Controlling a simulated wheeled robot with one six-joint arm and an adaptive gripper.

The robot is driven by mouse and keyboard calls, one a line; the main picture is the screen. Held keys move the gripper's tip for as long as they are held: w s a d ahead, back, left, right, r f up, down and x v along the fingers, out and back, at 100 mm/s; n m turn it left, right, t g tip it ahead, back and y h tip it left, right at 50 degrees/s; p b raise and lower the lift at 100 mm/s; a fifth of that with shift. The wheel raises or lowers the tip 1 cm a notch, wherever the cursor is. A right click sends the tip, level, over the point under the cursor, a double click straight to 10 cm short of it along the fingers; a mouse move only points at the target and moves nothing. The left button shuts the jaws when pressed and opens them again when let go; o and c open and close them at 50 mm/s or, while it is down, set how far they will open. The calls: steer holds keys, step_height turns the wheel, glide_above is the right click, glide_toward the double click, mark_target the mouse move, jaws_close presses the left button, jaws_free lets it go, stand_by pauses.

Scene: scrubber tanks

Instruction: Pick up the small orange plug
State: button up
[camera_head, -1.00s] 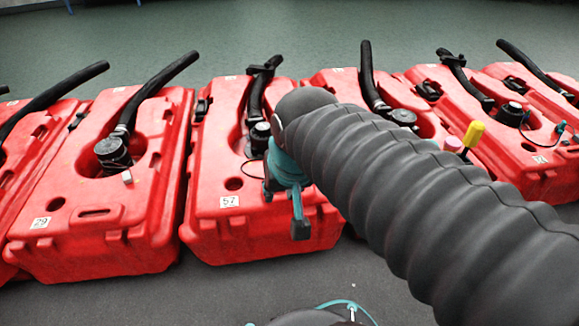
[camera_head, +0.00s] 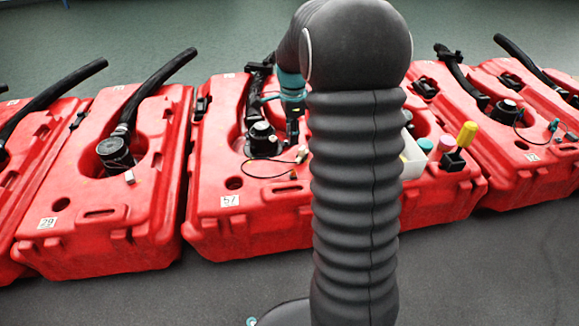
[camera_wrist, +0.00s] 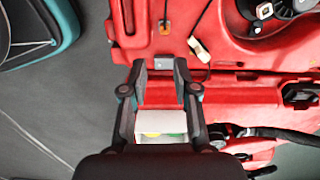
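My gripper (camera_wrist: 160,68) is open in the wrist view, its two dark fingers apart above a red tank (camera_wrist: 235,90), with nothing held between the tips. In the head view it is mostly hidden behind my arm, near the tank labelled 57 (camera_head: 228,201). A small pale connector (camera_wrist: 200,48) on a thin dark cable lies on red, right of and beyond the fingertips in the wrist view. A small whitish piece with an orange-brown centre (camera_wrist: 263,10) is by the black cap at the top right. I cannot tell which piece is the orange plug.
A white box (camera_head: 412,157) stands right of my arm, beside a pink-topped item (camera_head: 446,144) and a yellow-topped item (camera_head: 467,134). Black hoses (camera_head: 160,85) rise from the row of red tanks. Grey floor in front is clear.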

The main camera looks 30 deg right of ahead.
steer(key=b, duration=0.2)
glide_above(293, 171)
steer(key=shift+m, duration=0.3)
step_height(293, 171, down, 9)
steer(key=shift+f, duration=0.15)
steer(key=shift+w+a+f+b, duration=0.1)
steer(key=shift+w+f+b, duration=0.1)
steer(key=shift+f, duration=1.15)
steer(key=shift+w+a+f+b, duration=0.1)
steer(key=shift+f+b, duration=0.05)
steer(key=shift+f, duration=1.15)
jaws_close()
